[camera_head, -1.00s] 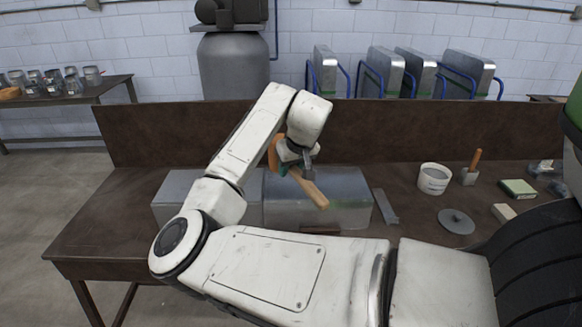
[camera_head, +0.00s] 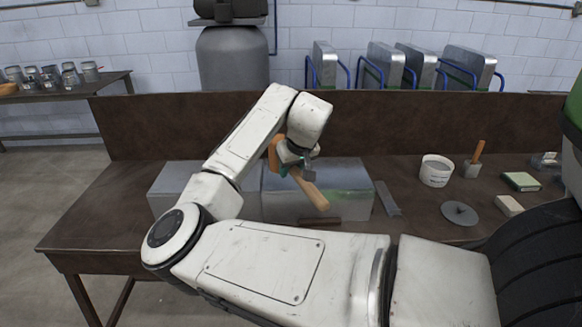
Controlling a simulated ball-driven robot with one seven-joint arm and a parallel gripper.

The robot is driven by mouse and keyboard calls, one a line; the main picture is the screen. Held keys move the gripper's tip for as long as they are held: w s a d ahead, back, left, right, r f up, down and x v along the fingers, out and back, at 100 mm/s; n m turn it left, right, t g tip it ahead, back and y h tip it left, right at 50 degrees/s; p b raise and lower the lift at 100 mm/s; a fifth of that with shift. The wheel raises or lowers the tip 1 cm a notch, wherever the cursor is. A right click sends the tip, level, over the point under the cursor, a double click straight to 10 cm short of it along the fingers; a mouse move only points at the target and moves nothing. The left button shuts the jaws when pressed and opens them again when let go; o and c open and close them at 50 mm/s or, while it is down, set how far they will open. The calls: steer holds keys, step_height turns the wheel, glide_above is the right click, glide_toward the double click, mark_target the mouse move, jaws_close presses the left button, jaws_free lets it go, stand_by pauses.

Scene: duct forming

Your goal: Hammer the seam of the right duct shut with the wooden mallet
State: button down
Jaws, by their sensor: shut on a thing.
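The right duct (camera_head: 347,187) is a grey sheet-metal box on the brown workbench. The left duct (camera_head: 171,187) stands beside it, partly hidden behind my arm. My gripper (camera_head: 303,172) is shut on the wooden mallet (camera_head: 314,192), above the right duct. The mallet's light wooden handle points down and right across the duct's front, and an orange-brown part shows left of the gripper (camera_head: 274,155). The gripper hides part of the mallet. I cannot tell whether the mallet touches the duct, and the seam cannot be made out.
Right of the duct lie a flat metal strip (camera_head: 387,198), a white tub (camera_head: 436,171), a grey disc (camera_head: 460,213), a wooden-handled tool (camera_head: 475,160), a green-topped block (camera_head: 521,181) and a pale block (camera_head: 509,205). A raised back panel (camera_head: 420,125) runs behind the bench.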

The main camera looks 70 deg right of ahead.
step_height(320, 180, down, 8)
steer(key=b, duration=0.3)
step_height(320, 180, up, 9)
steer(key=p, duration=0.8)
steer(key=shift+f, duration=0.1)
steer(key=shift+f, duration=0.1)
step_height(320, 180, down, 9)
steer(key=b, duration=0.4)
step_height(320, 180, up, 9)
steer(key=p, duration=0.8)
steer(key=shift+r, duration=0.2)
steer(key=shift+f, duration=0.1)
